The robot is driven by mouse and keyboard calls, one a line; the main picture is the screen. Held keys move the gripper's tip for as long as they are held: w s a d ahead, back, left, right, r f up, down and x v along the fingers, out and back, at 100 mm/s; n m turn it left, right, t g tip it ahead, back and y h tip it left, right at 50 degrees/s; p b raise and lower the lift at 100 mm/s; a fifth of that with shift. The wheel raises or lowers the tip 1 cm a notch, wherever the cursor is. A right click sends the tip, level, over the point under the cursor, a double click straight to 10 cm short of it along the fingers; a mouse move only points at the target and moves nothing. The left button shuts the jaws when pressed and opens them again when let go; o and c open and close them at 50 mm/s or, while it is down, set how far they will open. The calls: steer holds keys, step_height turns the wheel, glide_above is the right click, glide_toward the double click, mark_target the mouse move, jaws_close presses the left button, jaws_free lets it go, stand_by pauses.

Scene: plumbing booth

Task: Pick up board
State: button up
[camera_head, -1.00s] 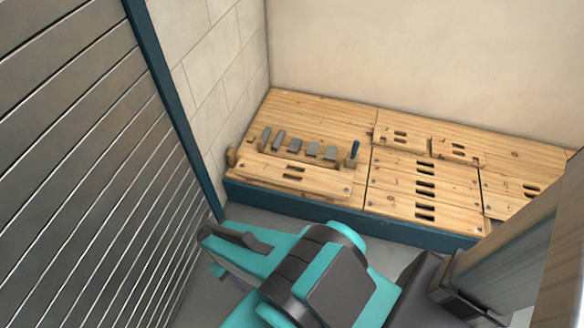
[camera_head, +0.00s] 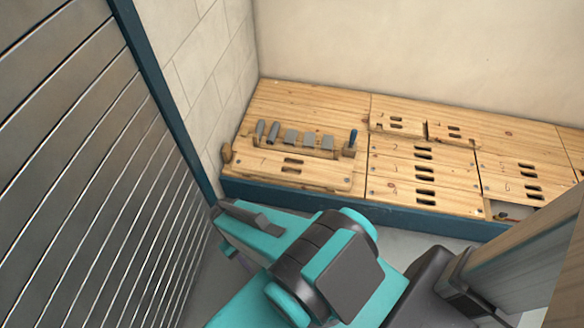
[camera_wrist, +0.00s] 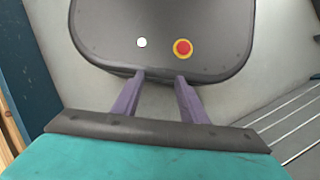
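Several pale wooden boards with dark slot pairs lie on a low bench along the back wall in the head view. A wide board (camera_head: 322,174), with a faint number, lies at the left front. A middle stack-like row of boards (camera_head: 395,174) and boards at the right (camera_head: 500,175) lie flat. Two smaller notched boards (camera_head: 383,126) (camera_head: 470,138) lie behind. The task does not say which board. My gripper (camera_wrist: 160,76) is open and empty in the wrist view, its two purple fingers apart. It is away from the boards and mostly hidden in the head view.
A rack (camera_head: 300,149) with grey-bladed tools and a blue-handled tool stands behind the left front board. A slatted metal wall (camera_head: 75,190) is close on the left. An opening (camera_head: 510,211) shows at the bench's right front. Grey floor (camera_head: 405,242) lies before the bench.

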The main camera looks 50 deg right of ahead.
steer(key=w+d+f+n+t+y+b, duration=0.1)
steer(key=w+d+f+t+y+b, duration=0.15)
steer(key=w+d+b, duration=0.65)
steer(key=w+d+f+n+t+y+b, duration=0.1)
steer(key=w+d+f+n+t+b, duration=0.15)
steer(key=w+d+b, duration=0.65)
steer(key=d+r+n+t+b, duration=0.1)
steer(key=d+b, duration=0.3)
steer(key=d, duration=0.6)
steer(key=d+r+n+t+b, duration=0.1)
steer(key=d+b, duration=0.3)
steer(key=d, duration=0.7)
steer(key=w+d+r+n+t+h+b, duration=0.1)
steer(key=d+r+t+b, duration=0.1)
steer(key=d, duration=0.8)
steer(key=shift+d+r+b, duration=0.3)
steer(key=shift+r+b, duration=0.45)
steer(key=shift+b, duration=0.25)
steer(key=shift+w, duration=0.1)
steer(key=b, duration=0.3)
glide_above(298, 167)
steer(key=shift+a+f, duration=0.1)
steer(key=shift+f, duration=3.9)
